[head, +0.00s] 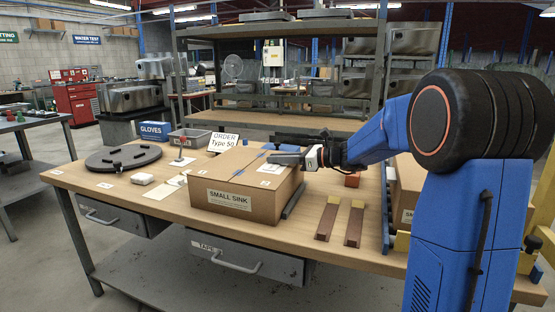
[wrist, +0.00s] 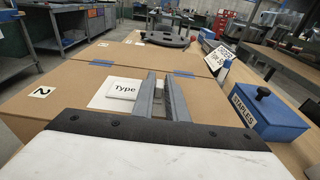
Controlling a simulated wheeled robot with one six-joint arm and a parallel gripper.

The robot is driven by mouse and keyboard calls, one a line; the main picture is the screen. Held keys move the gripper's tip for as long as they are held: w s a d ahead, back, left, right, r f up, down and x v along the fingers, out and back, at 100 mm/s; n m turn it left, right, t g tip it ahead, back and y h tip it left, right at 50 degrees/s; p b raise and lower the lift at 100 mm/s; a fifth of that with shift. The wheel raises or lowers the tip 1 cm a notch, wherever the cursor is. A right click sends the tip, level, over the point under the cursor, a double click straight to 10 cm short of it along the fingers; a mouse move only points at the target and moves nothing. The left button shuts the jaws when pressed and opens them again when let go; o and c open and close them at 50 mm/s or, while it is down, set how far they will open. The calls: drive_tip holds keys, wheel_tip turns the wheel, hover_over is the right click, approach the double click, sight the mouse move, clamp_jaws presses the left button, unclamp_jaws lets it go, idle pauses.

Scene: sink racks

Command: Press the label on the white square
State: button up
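A closed cardboard box (head: 235,188) marked SMALL SINK lies on the workbench. On its top, a white square (wrist: 100,101) carries a white label (wrist: 124,88) reading "Type"; the rest of its text is hidden behind my left finger. The white square also shows in the head view (head: 270,170), partly below my gripper (head: 273,160). In the wrist view my gripper (wrist: 161,80) has its two grey fingers a short gap apart, with nothing clearly held between them. The fingers are low over the square's right part. I cannot tell whether they touch the label.
A blue STAPLES box (wrist: 268,112) stands beside the cardboard box. An ORDER sign (head: 223,143), a GLOVES box (head: 154,131) and a black round plate (head: 123,157) are on the bench (head: 150,207). Brown strips (head: 327,220) lie in front.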

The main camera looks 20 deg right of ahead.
drive_tip(key=shift+o, duration=0.9)
drive_tip(key=shift+f, duration=0.1)
drive_tip(key=v, duration=1.7)
drive_tip(key=s+a+f+n+g+h, duration=0.1)
drive_tip(key=s+a+f+n+g, duration=0.1)
drive_tip(key=s, duration=0.4)
drive_tip(key=s+a+f+n+g+h, duration=0.2)
drive_tip(key=s+a+f+n, duration=0.2)
drive_tip(key=s+a+n, duration=0.1)
drive_tip(key=s+a+f+n+g+h, duration=0.1)
drive_tip(key=s+a+f+n+h, duration=0.1)
drive_tip(key=s+a, duration=0.4)
drive_tip(key=shift+s+a+f+n+g, duration=0.2)
drive_tip(key=shift+s+f+n, duration=0.05)
drive_tip(key=shift+s+n, duration=0.25)
drive_tip(key=shift+s+a+f+n+g, duration=0.15)
drive_tip(key=shift+s+f+n+g, duration=0.1)
drive_tip(key=shift+s+n, duration=0.25)
drive_tip(key=s+d+f+n+h, duration=0.2)
drive_tip(key=s+f+n+h, duration=0.2)
drive_tip(key=s+n, duration=0.3)
drive_tip(key=s+d+f+n+t+h, duration=0.1)
drive_tip(key=s+d+f+n+h, duration=0.2)
drive_tip(key=s+n, duration=0.4)
drive_tip(key=shift+s+f+h, duration=0.6)
drive_tip(key=shift+s+f, duration=0.35)
drive_tip(key=shift+s, duration=0.6)
